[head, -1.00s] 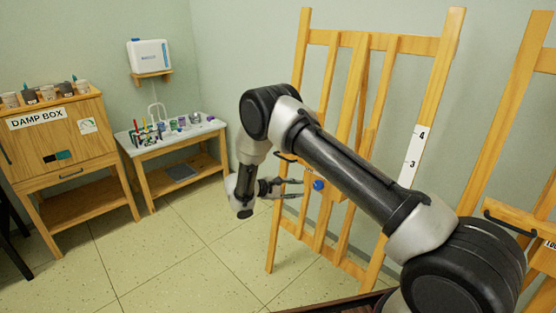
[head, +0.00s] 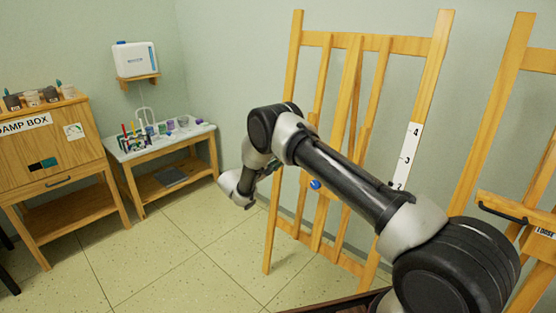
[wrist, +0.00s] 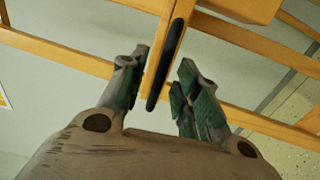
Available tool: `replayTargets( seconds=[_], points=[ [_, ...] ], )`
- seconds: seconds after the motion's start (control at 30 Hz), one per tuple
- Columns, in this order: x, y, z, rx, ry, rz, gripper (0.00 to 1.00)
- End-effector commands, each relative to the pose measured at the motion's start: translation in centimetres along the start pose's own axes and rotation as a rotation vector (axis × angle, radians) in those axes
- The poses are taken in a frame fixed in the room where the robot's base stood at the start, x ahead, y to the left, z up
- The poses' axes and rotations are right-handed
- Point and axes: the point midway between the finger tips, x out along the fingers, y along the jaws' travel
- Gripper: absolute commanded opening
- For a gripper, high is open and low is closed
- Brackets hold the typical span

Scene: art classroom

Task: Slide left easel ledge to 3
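A blue knob (head: 315,184) shows low on the easel. In the wrist view, a black bar handle (wrist: 173,50) beside a wooden piece lies between the fingers of my gripper (wrist: 163,66). The fingers are apart, with gaps visible beside the handle. In the head view my gripper is mostly hidden.
A second easel (head: 493,110) stands at the right, with a ledge and black handle (head: 502,213). A damp box cabinet (head: 50,160) and a small table (head: 165,143) with art supplies stand at the left. The tiled floor (head: 175,260) between is open.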

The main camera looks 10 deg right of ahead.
Motion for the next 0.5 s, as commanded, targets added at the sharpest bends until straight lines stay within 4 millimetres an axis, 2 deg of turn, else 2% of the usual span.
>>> replayTargets(
  seconds=[0.13, 0.4, 0.5],
  points=[
    [1.17, -0.05, 0.02, -0.002, 0.0, 0.0, 0.32],
    [1.39, -0.05, 0.03, -0.003, 0.0, 0.0, 0.32],
    [1.38, -0.04, 0.03, -0.003, 0.0, 0.0, 0.16]
  ],
)
